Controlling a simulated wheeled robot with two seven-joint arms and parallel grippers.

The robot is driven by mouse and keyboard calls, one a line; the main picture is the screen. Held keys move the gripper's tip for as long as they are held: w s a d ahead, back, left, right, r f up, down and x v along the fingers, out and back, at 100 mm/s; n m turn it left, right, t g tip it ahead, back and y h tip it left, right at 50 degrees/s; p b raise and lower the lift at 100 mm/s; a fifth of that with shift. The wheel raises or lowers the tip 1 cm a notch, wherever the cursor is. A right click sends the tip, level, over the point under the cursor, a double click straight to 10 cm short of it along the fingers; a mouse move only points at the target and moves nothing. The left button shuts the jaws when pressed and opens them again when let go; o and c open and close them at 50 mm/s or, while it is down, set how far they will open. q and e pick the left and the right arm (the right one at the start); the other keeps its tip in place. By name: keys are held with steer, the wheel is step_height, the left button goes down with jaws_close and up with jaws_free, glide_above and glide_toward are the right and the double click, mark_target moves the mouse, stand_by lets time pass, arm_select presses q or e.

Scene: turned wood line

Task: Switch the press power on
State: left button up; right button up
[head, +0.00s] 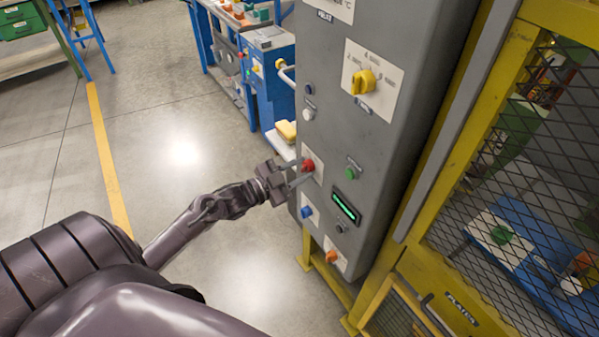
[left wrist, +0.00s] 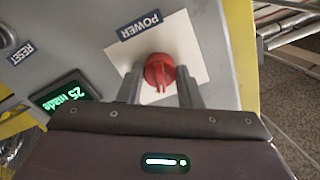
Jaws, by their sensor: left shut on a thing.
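The red power knob (head: 308,165) sits on a white plate on the left side of the grey control cabinet's front (head: 395,140). In the left wrist view the red knob (left wrist: 159,71) is close up beside the label POWER (left wrist: 140,25). My left gripper (head: 296,174) is at the knob, its two fingers on either side of it. In the left wrist view my left gripper (left wrist: 160,92) is shut on the knob. The green display (head: 345,206) is lit; in the left wrist view the display (left wrist: 66,96) reads "25 made". My right gripper is not in view.
A yellow selector (head: 364,81), a green button (head: 352,173), a blue knob (head: 306,212) and an orange knob (head: 332,256) are on the same cabinet. A yellow mesh guard (head: 500,170) stands at right. The floor (head: 170,140) at left is clear.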

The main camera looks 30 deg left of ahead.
arm_select(q)
steer(key=shift+m+b, duration=0.35)
steer(key=shift+m, duration=0.85)
steer(key=o, duration=1)
steer(key=shift+s+a+f, duration=0.1)
steer(key=shift+s+a, duration=0.1)
steer(key=shift+s, duration=0.3)
steer(key=b+v, duration=0.1)
steer(key=v, duration=0.6)
steer(key=shift+w, duration=0.1)
